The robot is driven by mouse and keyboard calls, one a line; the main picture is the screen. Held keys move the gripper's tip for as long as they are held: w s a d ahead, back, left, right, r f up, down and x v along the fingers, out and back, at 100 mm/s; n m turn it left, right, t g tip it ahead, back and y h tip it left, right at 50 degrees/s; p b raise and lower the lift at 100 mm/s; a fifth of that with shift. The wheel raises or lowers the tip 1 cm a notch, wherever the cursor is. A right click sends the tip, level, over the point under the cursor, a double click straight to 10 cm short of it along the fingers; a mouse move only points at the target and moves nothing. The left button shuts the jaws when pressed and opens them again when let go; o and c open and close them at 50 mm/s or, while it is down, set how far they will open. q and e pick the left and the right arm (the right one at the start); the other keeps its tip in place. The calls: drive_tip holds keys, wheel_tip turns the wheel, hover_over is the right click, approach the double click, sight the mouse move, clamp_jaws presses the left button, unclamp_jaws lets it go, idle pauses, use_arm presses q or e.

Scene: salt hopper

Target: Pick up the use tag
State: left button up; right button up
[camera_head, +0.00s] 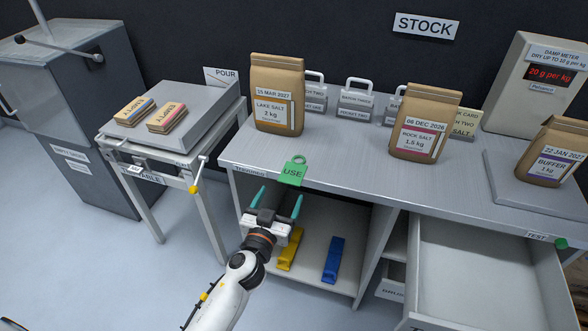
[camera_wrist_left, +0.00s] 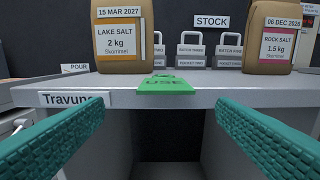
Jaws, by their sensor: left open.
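The green use tag (camera_head: 293,172) lies at the front edge of the grey counter, overhanging it a little, with "USE" on its face. In the left wrist view the tag (camera_wrist_left: 166,86) is ahead, at the counter edge and between the two fingers in the picture. My left gripper (camera_head: 276,203) is open and empty, in front of and below the counter edge, short of the tag. Its teal fingers (camera_wrist_left: 160,140) spread wide on both sides of the left wrist view. My right gripper is not in view.
On the counter (camera_head: 345,165) stand a Lake Salt bag (camera_head: 277,95), a Rock Salt bag (camera_head: 425,125) and a Buffer bag (camera_head: 555,155). Handled batch tokens (camera_head: 355,100) stand behind. Below are a yellow item (camera_head: 290,250), a blue item (camera_head: 334,260) and an open drawer (camera_head: 480,275).

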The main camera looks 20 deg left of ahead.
sight(288, 183)
use_arm(q)
drive_tip(key=w, duration=0.3)
drive_tip(key=w+p, duration=0.1)
drive_tip(key=shift+w+d+r, duration=0.3)
drive_tip(key=shift+d+r, duration=0.05)
drive_tip(key=shift+d, duration=0.05)
drive_tip(key=shift+w, duration=0.3)
drive_tip(key=c, duration=1.1)
drive_tip(key=shift+o, duration=0.2)
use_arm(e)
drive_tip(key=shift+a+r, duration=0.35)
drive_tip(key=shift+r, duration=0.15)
